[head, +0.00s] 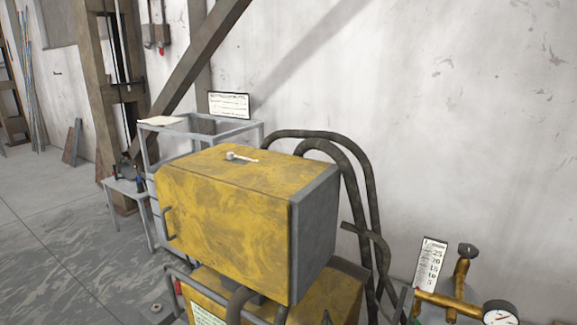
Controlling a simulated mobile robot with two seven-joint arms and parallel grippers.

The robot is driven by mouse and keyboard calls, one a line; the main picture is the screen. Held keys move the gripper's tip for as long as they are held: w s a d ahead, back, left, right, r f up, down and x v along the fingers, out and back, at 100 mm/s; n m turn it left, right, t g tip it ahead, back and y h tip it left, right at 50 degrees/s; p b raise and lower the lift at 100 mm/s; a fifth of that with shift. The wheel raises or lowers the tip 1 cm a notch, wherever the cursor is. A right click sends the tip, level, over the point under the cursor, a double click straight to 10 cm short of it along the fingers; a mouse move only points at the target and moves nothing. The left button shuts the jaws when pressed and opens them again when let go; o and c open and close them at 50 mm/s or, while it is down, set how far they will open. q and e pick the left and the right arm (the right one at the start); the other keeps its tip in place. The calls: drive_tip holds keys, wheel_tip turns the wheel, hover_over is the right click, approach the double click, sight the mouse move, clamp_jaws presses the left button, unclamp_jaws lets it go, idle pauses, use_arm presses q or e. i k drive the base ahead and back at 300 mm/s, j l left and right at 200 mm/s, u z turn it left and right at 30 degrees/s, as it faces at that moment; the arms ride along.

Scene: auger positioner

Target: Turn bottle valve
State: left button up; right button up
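A brass-coloured pipe assembly stands at the lower right. A dark knob (467,250) tops its upright brass stem (460,275), and a horizontal brass pipe (447,302) runs below it. A round white gauge (499,313) sits at the right end of that pipe, cut off by the bottom edge. I cannot tell for sure which part is the bottle valve. Whatever the pipe assembly is mounted on is mostly out of frame. Neither of my grippers shows in the head view.
A large yellow machine box (225,215) with a small white-handled item (240,157) on top fills the middle. Dark hoses (368,190) arch behind it. A white number scale (431,265) stands beside the brass pipes. A grey metal frame (235,131) stands behind; open floor (50,240) lies left.

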sight(468, 250)
drive_tip(key=z, duration=1.25)
drive_tip(key=l+u, duration=0.15)
drive_tip(key=l, duration=0.55)
drive_tip(key=k+l+u, duration=0.15)
drive_tip(key=l, duration=0.5)
drive_tip(key=l+u, duration=0.45)
drive_tip(key=l, duration=0.6)
drive_tip(key=l+u, duration=0.25)
drive_tip(key=l, duration=0.25)
drive_tip(key=l+u, duration=0.25)
drive_tip(key=l, duration=0.3)
drive_tip(key=i+l+u, duration=0.2)
drive_tip(key=l+u, duration=0.15)
drive_tip(key=l, duration=0.3)
drive_tip(key=i+l+u, duration=0.2)
drive_tip(key=l, duration=0.15)
